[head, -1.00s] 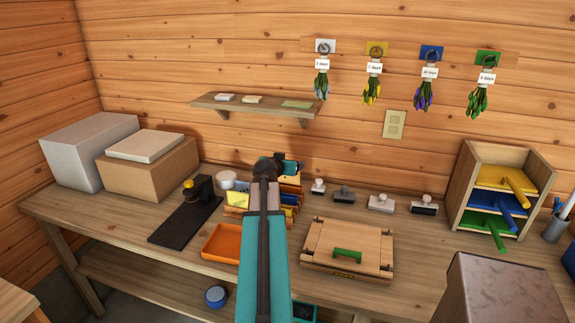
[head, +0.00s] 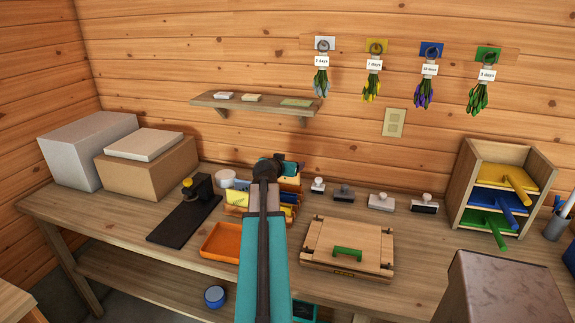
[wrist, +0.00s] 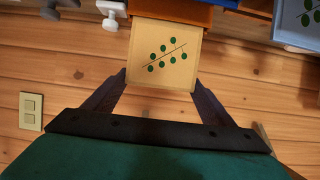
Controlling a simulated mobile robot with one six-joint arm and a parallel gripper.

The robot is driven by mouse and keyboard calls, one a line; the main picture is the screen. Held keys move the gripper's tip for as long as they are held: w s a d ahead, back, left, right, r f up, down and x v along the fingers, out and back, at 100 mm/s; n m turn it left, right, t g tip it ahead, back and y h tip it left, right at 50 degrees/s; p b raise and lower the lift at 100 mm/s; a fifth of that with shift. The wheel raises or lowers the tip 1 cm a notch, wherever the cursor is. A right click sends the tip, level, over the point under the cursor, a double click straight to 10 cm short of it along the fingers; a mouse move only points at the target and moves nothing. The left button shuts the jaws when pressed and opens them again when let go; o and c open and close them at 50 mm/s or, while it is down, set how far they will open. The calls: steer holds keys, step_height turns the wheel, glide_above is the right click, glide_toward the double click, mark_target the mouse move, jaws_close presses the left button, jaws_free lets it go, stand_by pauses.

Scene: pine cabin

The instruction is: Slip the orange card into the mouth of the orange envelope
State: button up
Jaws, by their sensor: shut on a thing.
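My gripper (wrist: 160,82) is shut on a tan card with a green leaf print (wrist: 165,52), one finger at each side edge. I take it for the orange card. Its far edge meets an orange piece (wrist: 172,12) at the top of the wrist view, likely the orange envelope. I cannot tell whether the card's edge is inside the mouth or only against it.
An orange tray (head: 222,241) and a wooden box with a green handle (head: 318,236) lie in front on the bench. Several stamps, one grey (head: 343,194), stand right of the rack. A black press (head: 190,210) is to the left. The plank wall is close behind my gripper.

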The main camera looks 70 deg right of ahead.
steer(key=shift+f+b, duration=1.45)
steer(key=shift+f, duration=0.05)
steer(key=o, duration=1.1)
steer(key=shift+r+p, duration=1.45)
steer(key=shift+r, duration=2.1)
steer(key=shift+w, duration=0.2)
